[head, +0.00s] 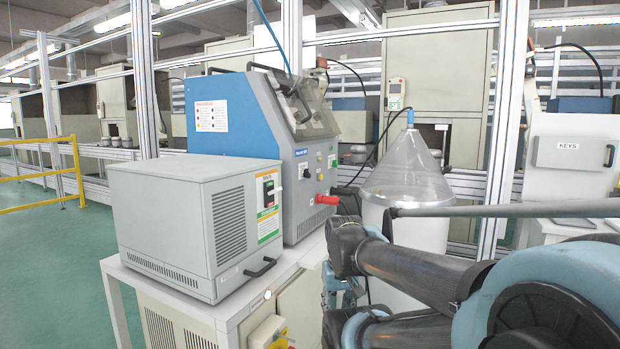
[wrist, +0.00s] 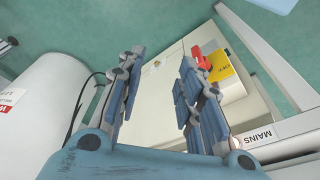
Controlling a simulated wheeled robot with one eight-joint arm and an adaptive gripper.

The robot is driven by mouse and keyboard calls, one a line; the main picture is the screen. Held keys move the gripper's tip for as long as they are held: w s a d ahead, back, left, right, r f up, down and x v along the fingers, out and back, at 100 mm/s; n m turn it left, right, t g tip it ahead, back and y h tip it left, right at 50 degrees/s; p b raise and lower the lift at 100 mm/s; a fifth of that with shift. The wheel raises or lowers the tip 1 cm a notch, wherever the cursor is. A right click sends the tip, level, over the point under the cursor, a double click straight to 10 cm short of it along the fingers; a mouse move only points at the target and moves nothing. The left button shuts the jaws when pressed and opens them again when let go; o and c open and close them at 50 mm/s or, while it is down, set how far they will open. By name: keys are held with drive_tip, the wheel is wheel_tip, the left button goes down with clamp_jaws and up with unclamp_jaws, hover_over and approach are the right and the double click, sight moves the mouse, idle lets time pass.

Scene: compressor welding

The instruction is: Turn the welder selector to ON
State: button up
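A blue and grey machine (head: 225,115), possibly the welder, stands on the bench in the head view. Its grey front panel has small dark knobs (head: 307,173) and a red connector (head: 327,200). The knobs' setting is too small to read. A grey vented box (head: 170,215) stands in front of it, with a dark switch (head: 269,192) on a labelled panel. Which unit holds the welder selector I cannot tell. My gripper (wrist: 163,72) is open and empty in the wrist view, its fingers apart over a beige cabinet. No selector shows between them.
In the wrist view, a red handle (wrist: 201,58) on a yellow plate (wrist: 220,67) is beside the right finger, near a MAINS label (wrist: 258,136). A clear cone (head: 407,170) on a white drum stands right of the bench (head: 165,300). A KEYS cabinet (head: 570,155) is far right.

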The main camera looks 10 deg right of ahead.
sight(310, 174)
drive_tip(key=o, duration=0.5)
drive_tip(key=shift+s+r, duration=0.2)
drive_tip(key=w+a+r+m+t+y, duration=0.25)
drive_tip(key=w+r+y, duration=0.65)
drive_tip(key=w+r, duration=0.9)
drive_tip(key=w+d+r+n+t+y, duration=0.1)
drive_tip(key=w+d+r+t+y, duration=0.2)
drive_tip(key=w+d+r, duration=0.35)
drive_tip(key=w+d+r+t+y, duration=0.3)
drive_tip(key=w+d, duration=0.6)
drive_tip(key=d, duration=0.1)
drive_tip(key=x, duration=1.7)
drive_tip(key=shift+w, duration=0.3)
drive_tip(key=c, duration=1.1)
